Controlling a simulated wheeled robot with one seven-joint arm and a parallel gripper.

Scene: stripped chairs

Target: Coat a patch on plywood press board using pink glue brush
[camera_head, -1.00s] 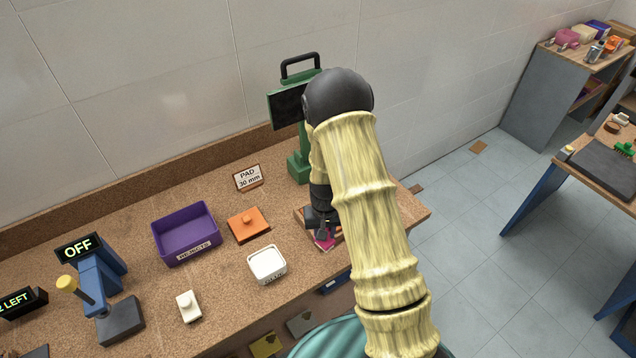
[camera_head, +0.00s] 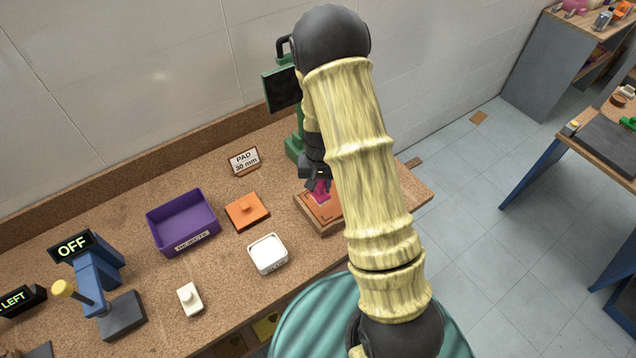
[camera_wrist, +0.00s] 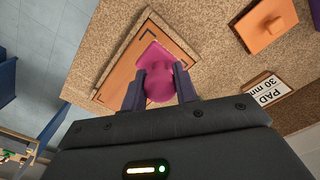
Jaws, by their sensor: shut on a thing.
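My gripper (camera_head: 318,180) is shut on the pink glue brush (camera_head: 321,190), which hangs below the fingers at the right end of the bench. In the wrist view, the pink brush (camera_wrist: 158,75) sits between the two dark fingers (camera_wrist: 159,90). The plywood press board (camera_head: 315,215) lies under the brush, an orange-brown panel with a raised edge and dark corner marks. It also shows in the wrist view (camera_wrist: 120,78). Whether the brush touches the board is unclear, and the brush and my arm hide part of its surface.
A white container (camera_head: 268,254), an orange block with a knob (camera_head: 246,211) and a purple rejects bin (camera_head: 182,222) stand left of the board. A "PAD 30 mm" sign (camera_head: 244,160) and a green machine with a dark screen (camera_head: 282,90) are behind. A lever press reads OFF (camera_head: 97,280).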

